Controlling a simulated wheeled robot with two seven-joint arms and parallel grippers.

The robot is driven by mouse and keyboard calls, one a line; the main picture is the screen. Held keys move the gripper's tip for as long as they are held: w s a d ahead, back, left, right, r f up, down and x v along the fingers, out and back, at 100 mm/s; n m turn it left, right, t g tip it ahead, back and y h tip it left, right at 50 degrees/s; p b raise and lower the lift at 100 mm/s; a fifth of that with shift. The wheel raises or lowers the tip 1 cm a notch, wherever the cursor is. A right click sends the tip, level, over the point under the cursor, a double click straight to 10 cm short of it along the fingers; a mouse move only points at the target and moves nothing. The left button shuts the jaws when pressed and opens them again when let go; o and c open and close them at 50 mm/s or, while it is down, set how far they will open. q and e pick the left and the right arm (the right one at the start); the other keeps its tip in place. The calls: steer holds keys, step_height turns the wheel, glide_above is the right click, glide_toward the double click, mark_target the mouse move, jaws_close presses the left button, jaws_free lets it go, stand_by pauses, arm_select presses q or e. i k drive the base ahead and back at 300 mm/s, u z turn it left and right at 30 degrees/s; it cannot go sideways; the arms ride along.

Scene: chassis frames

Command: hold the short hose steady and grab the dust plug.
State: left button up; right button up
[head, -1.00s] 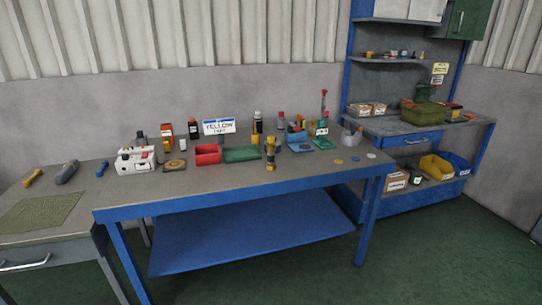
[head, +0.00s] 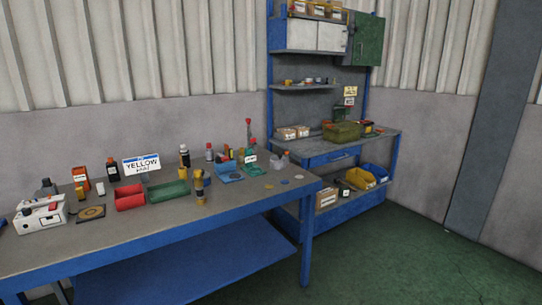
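Neither of my grippers is in view. I cannot pick out the short hose or the dust plug for sure at this size. The blue-framed workbench (head: 160,225) holds many small items. A black and yellow upright piece (head: 199,187) stands near its middle. A blue tray (head: 228,174) with small parts in it and a green piece with a red top (head: 250,150) stand towards its right end. Small flat discs (head: 285,182) lie near the right corner.
A white box (head: 40,214) is at the left. A second blue bench (head: 375,142) with shelves stands behind right. The green floor (head: 400,260) at right is clear.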

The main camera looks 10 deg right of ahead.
mark_target(198, 173)
steer(key=z, duration=1.15)
steer(key=i, duration=3)
steer(key=u, duration=3)
